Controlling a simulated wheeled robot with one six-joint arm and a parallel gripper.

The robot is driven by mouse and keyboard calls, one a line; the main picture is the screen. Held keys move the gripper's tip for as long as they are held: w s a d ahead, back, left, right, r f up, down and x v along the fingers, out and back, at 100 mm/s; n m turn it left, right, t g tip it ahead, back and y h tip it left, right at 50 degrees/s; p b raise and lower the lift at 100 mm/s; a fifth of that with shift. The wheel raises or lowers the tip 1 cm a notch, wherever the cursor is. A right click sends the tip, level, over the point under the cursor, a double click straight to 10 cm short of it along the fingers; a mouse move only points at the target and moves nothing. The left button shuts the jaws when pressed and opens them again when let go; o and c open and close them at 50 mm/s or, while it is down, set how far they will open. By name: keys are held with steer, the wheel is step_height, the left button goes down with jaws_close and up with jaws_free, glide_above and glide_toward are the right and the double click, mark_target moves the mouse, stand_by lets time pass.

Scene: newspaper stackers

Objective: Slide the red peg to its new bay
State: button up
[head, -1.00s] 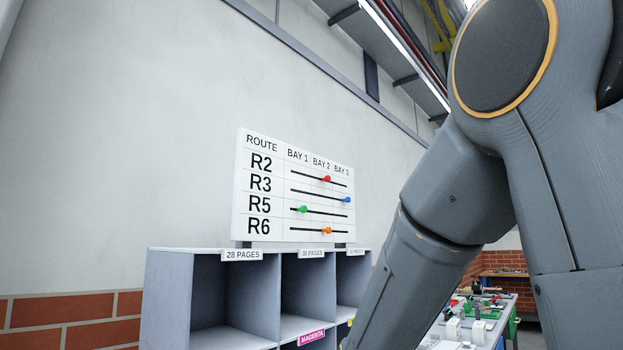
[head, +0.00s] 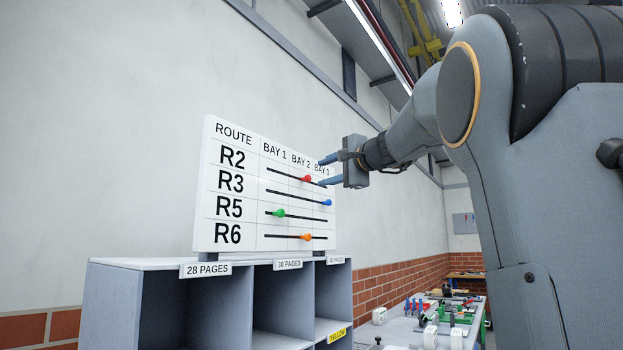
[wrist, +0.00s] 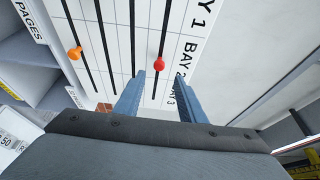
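The red peg (head: 307,178) sits on the R2 slot of the white route board (head: 228,248), under the BAY 2 heading. The slot runs on to its right under BAY 3. My gripper (head: 323,172) is open and empty at the right side of the board, its blue fingers pointing left towards it. The fingertips appear just right of the red peg in the head view. In the wrist view the red peg (wrist: 160,65) shows just beyond the gap between the open fingers (wrist: 159,84), apart from both.
A blue peg (head: 327,203) is on R3, a green peg (head: 279,213) on R5 and an orange peg (head: 306,237) on R6. A grey shelf unit (head: 112,300) with labelled compartments stands below the board. A cluttered workbench (head: 400,330) is at the lower right.

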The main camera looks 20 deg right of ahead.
mark_target(309, 178)
steer(key=w, duration=0.2)
steer(key=w+a+p, duration=0.1)
steer(key=w, duration=0.1)
steer(key=w+p, duration=0.1)
steer(key=w, duration=0.1)
steer(key=shift+a, duration=0.35)
steer(key=shift+w+f+p, duration=0.1)
steer(key=shift+w+p, duration=0.2)
steer(key=shift+w, duration=0.15)
jaws_close()
